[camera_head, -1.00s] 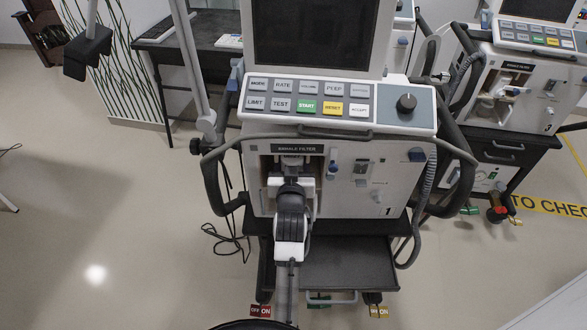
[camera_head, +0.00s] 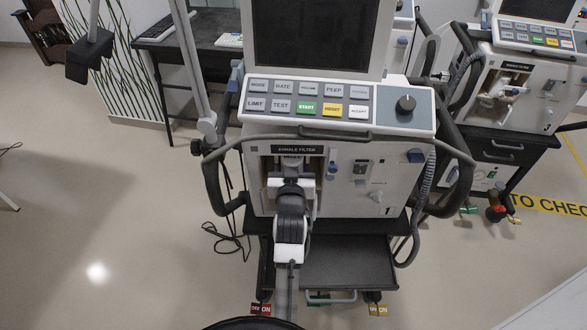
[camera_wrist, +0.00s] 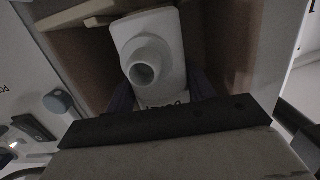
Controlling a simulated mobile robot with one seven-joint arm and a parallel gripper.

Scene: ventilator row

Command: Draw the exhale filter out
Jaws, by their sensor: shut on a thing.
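The exhale filter (camera_wrist: 150,58) is a white block with a round, hollow port, seen close in the wrist view. It sits inside an open recess (camera_wrist: 225,45) with brownish walls. My gripper (camera_wrist: 157,97) is shut on the filter, with a dark finger on each side of its lower part. In the head view my gripper (camera_head: 292,178) reaches into the recess under the "EXHALE FILTER" label (camera_head: 297,149) on ventilator 1 (camera_head: 350,208). My own arm hides most of the recess there, and the filter cannot be made out.
A control panel (camera_head: 345,120) with buttons and a knob juts out above the recess. A grey hose (camera_head: 427,185) runs down the right side. A dark shelf (camera_head: 350,265) lies below. A second ventilator (camera_head: 497,85) stands at right. Open floor lies at left.

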